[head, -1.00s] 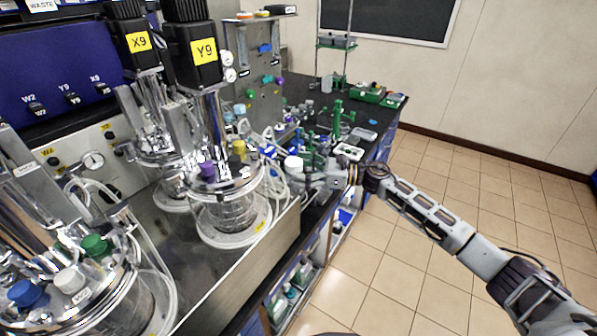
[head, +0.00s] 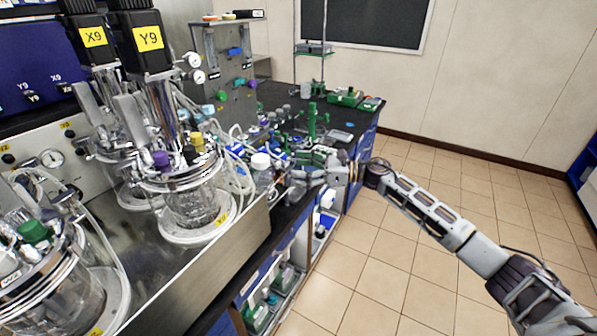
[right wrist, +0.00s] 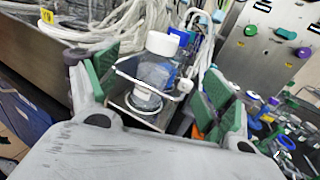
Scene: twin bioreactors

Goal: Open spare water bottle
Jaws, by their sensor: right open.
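A clear bottle with a white cap (head: 261,160) stands upright near the bench's front edge, just right of the Y9 vessel. In the right wrist view the white-capped bottle (right wrist: 154,76) sits in a clear holder, in the gap between my fingers. My right gripper (head: 284,180) reaches in from the right, close beside the bottle. In the right wrist view its green-padded fingers (right wrist: 160,88) are spread wide, apart from the bottle. The bottle's base is partly hidden by the holder and gripper. My left gripper is not in view.
The Y9 bioreactor vessel (head: 188,195) with loose tubes stands left of the bottle on a steel tray (head: 215,240). A steel panel (head: 232,75) is behind. Green labware (head: 312,120) crowds the dark bench beyond. Tiled floor (head: 390,270) is free on the right.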

